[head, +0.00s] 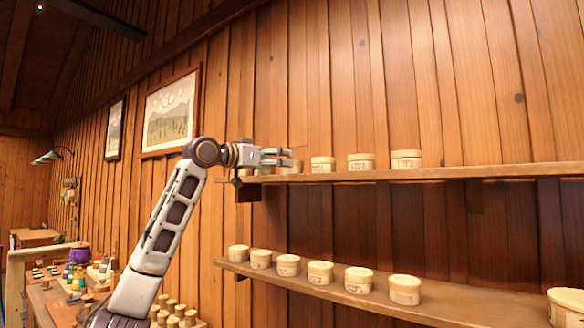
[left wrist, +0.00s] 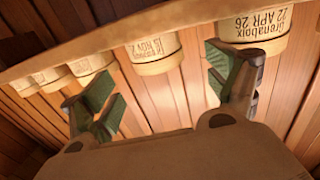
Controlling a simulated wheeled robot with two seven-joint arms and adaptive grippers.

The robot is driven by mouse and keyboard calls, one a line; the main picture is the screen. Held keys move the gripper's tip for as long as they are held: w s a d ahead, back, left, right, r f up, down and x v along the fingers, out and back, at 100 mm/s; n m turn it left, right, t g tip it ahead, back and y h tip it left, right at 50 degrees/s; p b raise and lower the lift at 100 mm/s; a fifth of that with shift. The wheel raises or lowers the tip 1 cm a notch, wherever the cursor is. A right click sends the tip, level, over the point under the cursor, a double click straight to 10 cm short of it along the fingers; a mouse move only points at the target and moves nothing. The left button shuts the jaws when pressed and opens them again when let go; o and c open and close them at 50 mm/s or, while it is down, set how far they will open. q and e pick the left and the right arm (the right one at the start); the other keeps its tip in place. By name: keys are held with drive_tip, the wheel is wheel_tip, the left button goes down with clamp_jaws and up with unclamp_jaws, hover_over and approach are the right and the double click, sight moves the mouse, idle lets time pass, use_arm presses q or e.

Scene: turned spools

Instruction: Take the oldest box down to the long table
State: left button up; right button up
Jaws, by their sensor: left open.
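Round cream boxes with dark lettering stand on the upper shelf (head: 450,173), including one box (head: 322,164), a second (head: 361,162) and a third (head: 405,160). My left gripper (head: 289,158) is open and empty at the shelf's left end, partly covering the boxes there. In the left wrist view its green-padded fingers (left wrist: 160,88) are spread near a box marked 22 APR 26 (left wrist: 262,30); the box beside it (left wrist: 154,52) reads NOV, its year unclear. Other dates are unreadable. A wooden table (head: 58,300) at lower left may be the long table. My right gripper is out of view.
A lower shelf (head: 330,289) holds several similar boxes, and another box (head: 566,306) sits at the bottom right corner. The table at left carries coloured bottles and a purple pot (head: 80,253). Framed pictures (head: 171,113) hang on the plank wall.

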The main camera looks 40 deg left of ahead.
use_arm(q)
drive_tip(key=shift+w+d, duration=0.1)
drive_tip(key=shift+w, duration=0.75)
drive_tip(key=shift+w+d+r+p, duration=0.1)
drive_tip(key=shift+w+d+p, duration=0.1)
drive_tip(key=shift+w+p, duration=0.45)
drive_tip(key=w, duration=0.3)
drive_tip(key=shift+d, duration=0.2)
drive_tip(key=shift+w+p, duration=0.35)
drive_tip(key=shift+w, duration=0.05)
drive_tip(key=c, duration=1.1)
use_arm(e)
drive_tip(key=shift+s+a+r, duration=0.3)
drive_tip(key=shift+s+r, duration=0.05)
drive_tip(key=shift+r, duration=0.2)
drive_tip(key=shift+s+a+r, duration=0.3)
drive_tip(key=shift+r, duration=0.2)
